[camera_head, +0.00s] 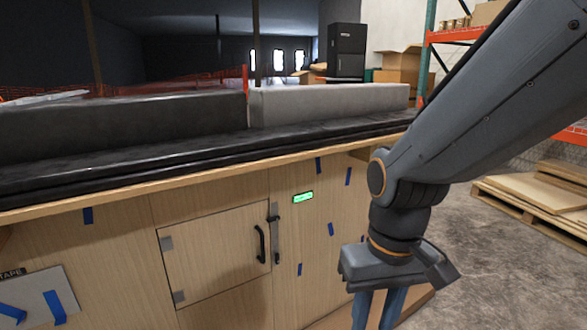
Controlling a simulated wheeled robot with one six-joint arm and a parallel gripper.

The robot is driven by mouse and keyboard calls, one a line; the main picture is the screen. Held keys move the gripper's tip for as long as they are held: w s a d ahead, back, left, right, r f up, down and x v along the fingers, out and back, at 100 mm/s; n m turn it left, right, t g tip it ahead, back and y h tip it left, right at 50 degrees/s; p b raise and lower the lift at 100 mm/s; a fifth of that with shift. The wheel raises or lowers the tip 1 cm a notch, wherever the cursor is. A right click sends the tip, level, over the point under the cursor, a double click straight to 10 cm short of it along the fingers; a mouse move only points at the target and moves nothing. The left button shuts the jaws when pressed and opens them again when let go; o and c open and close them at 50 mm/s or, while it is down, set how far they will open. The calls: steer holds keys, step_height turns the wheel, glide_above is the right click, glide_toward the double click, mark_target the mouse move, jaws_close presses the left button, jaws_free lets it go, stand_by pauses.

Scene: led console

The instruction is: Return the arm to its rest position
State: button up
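My arm (480,100) reaches in from the upper right and bends down at its wrist joint. My gripper (378,314) points down at the bottom edge, in front of the right end of the wooden console (120,250). Its two blue-grey fingers stand apart with a gap between them, and I see nothing held. The fingertips are cut off by the frame. A small green lit LED display (303,197) is on the console front, left of my gripper.
A closed cabinet door (205,255) has a black handle (261,244) and a latch (275,232). Black padding (190,155) covers the console top. Wooden pallets (540,200) and orange shelving (470,33) stand at the right. Concrete floor (490,270) is clear behind my gripper.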

steer(key=d+r+m+p, duration=0.1)
steer(key=d+r+p, duration=0.5)
steer(key=p, duration=0.5)
steer(key=shift+s+d+r+m, duration=0.15)
steer(key=shift+s+d+m, duration=0.05)
steer(key=shift+d+m, duration=0.2)
